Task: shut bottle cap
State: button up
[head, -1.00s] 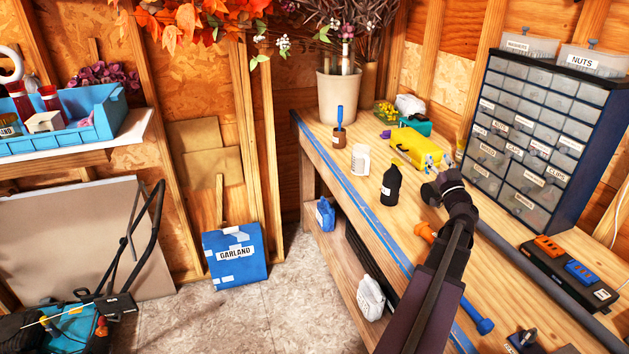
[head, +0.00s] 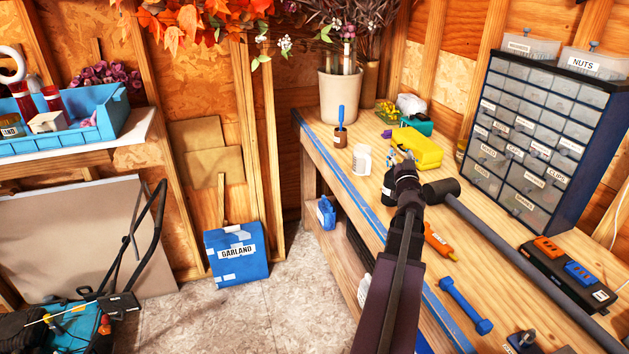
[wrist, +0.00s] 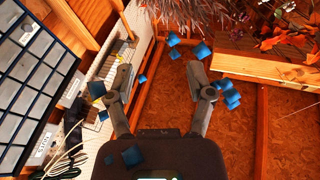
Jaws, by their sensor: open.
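A small black bottle (head: 387,189) stands on the workbench. In the head view my arm now covers most of it, and its neck and cap are hidden. My gripper (head: 401,154) is over the bench, just beyond the bottle and beside the yellow case. In the wrist view my gripper (wrist: 160,68) has its two fingers spread apart with nothing between them. The bottle does not show clearly in the wrist view.
A white cup (head: 361,159) and a brown jar with a blue-handled tool (head: 340,138) stand left of my gripper. The yellow case (head: 418,148) is close by.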

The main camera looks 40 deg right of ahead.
jog(key=w+a+f+g+y+p, duration=0.1)
jog(key=w+a+f, duration=0.3)
jog(key=w+a, duration=0.5)
jog(key=w+a+f+g+y+p, duration=0.1)
jog(key=w+a+f+g+y, duration=0.3)
jog(key=w+a, duration=0.5)
jog(key=shift+a+f+g+p, duration=0.3)
jog(key=shift+a+f+p, duration=0.1)
jog(key=shift+a, duration=0.35)
dwell(0.4)
